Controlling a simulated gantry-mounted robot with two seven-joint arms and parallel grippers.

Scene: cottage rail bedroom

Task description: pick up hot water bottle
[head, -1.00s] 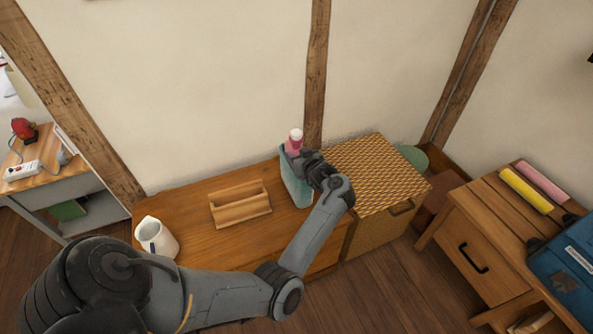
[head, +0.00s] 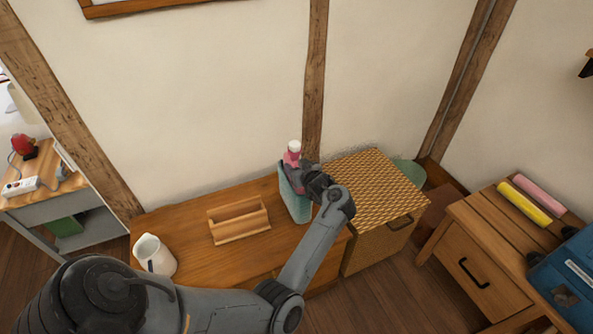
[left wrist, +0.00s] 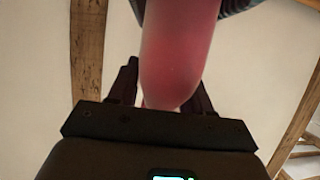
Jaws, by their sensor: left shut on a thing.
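The hot water bottle (head: 295,200) stands upright at the back right of the wooden chest top, close to the wall and the wicker box. It has a teal body, a pink neck and a white cap. In the left wrist view the bottle's pink part (left wrist: 180,45) fills the space between the fingers of my left gripper (left wrist: 162,88). I cannot tell whether its base touches the chest. My right gripper is not in view.
A wooden caddy (head: 238,228) and a white jug (head: 153,254) stand left of the bottle on the chest (head: 190,258). A wicker box (head: 372,185) is close on the right. A nightstand (head: 478,270) with yellow and pink rolls stands farther right.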

